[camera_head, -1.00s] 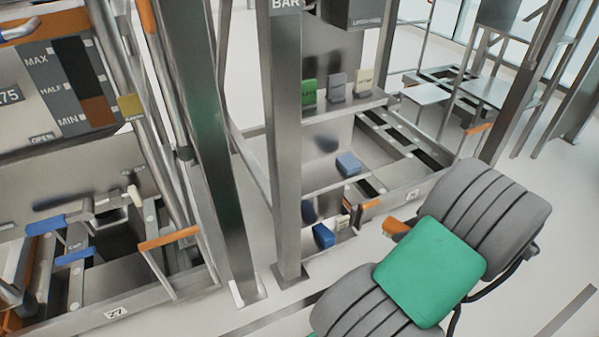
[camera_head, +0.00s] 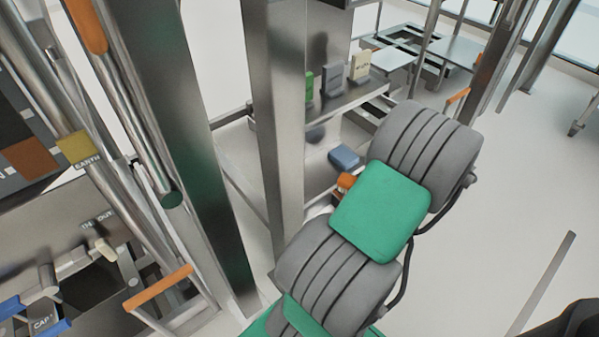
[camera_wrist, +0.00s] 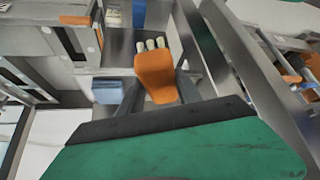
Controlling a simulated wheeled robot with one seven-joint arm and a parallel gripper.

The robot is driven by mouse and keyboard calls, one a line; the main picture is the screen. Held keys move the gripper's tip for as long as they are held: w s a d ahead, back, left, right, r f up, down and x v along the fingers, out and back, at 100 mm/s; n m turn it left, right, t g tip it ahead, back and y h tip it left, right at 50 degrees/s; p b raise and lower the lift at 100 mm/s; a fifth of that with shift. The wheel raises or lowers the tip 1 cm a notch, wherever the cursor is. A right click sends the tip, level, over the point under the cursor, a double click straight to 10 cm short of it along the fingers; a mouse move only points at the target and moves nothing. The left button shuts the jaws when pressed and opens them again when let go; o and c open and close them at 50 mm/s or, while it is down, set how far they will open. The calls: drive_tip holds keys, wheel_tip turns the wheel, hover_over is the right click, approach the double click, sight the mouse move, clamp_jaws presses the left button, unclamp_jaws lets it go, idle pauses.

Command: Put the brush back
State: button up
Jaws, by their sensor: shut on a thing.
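In the wrist view, my gripper (camera_wrist: 158,88) is shut on the brush (camera_wrist: 156,72), an orange piece with cream tips at its far end. The grey fingers lie on both sides of the orange part. In the head view, my grey and green arm hides most of the gripper, and a bit of orange, seemingly the brush (camera_head: 346,181), shows at its left edge in front of the shelves. I cannot tell whether the brush touches a shelf.
A metal rack beyond my arm has an upper shelf (camera_head: 330,112) with green (camera_head: 309,86), grey (camera_head: 331,80) and cream (camera_head: 360,66) blocks. A blue block (camera_head: 344,157) lies lower. A thick post (camera_head: 277,120) stands left of them. Open floor (camera_head: 500,200) lies right.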

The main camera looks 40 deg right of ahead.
drive_tip(key=w+a+b, duration=0.1)
drive_tip(key=w, duration=0.4)
drive_tip(key=w+a+b, duration=0.1)
drive_tip(key=w+a, duration=0.1)
drive_tip(key=w, duration=0.3)
drive_tip(key=w+a+b, duration=0.1)
drive_tip(key=w, duration=0.4)
drive_tip(key=shift+w+a+f, duration=0.1)
drive_tip(key=shift+w+a, duration=0.25)
drive_tip(key=shift+a, duration=0.05)
drive_tip(key=shift+w+f, duration=0.1)
drive_tip(key=shift+f, duration=0.25)
drive_tip(key=shift+f+b, duration=0.7)
drive_tip(key=shift+f, duration=0.6)
drive_tip(key=shift+f, duration=0.2)
drive_tip(key=o, duration=1.2)
drive_tip(key=shift+r, duration=0.1)
